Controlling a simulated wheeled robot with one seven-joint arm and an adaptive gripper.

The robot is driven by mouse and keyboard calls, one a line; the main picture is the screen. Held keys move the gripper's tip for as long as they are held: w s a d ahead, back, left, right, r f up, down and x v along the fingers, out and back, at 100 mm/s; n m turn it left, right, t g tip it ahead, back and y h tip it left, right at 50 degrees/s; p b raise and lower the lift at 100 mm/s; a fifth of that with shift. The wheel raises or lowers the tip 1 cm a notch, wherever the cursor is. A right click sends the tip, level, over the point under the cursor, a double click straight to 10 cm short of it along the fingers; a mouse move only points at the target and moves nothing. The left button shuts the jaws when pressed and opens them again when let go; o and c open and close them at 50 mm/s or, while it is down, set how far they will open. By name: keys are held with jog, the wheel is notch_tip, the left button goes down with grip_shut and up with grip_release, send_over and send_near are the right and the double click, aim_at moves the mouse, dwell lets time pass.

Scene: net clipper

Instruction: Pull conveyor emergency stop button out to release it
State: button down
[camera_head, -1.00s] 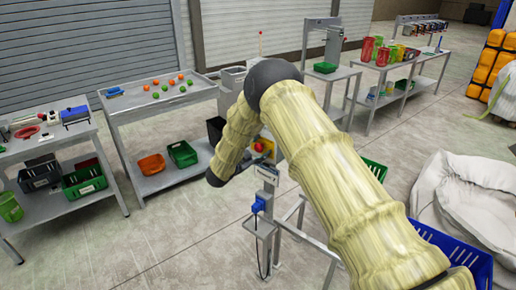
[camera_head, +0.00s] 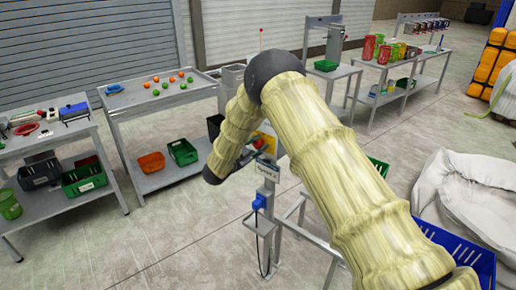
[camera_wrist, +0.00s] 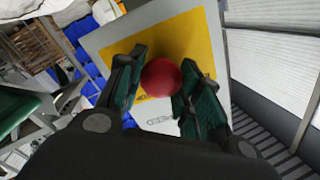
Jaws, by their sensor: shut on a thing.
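The red emergency stop button (camera_wrist: 161,78) sits in front of a yellow backing plate (camera_wrist: 185,40) on a grey panel in the wrist view. My gripper (camera_wrist: 160,88) has one finger on each side of the red button and is shut on it. In the head view the yellow box of the stop station (camera_head: 268,131) shows behind my gripper (camera_head: 250,153), on top of a grey post with a small label plate (camera_head: 267,171). My arm and fingers hide most of the button there.
A blue device (camera_head: 259,203) with a hanging cable is fixed on the post below. A blue crate (camera_head: 455,255) and a big white sack (camera_head: 465,200) lie to the right. A table with coloured balls (camera_head: 165,90) stands behind on the left. The floor at front left is clear.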

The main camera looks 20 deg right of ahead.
jog(key=shift+a+f, duration=0.1)
jog(key=shift+f, duration=0.05)
jog(key=c, duration=1.3)
grip_release()
jog(key=o, duration=0.4)
jog(key=shift+s+a, duration=0.1)
jog(key=shift+c, duration=0.2)
jog(key=v, duration=1.2)
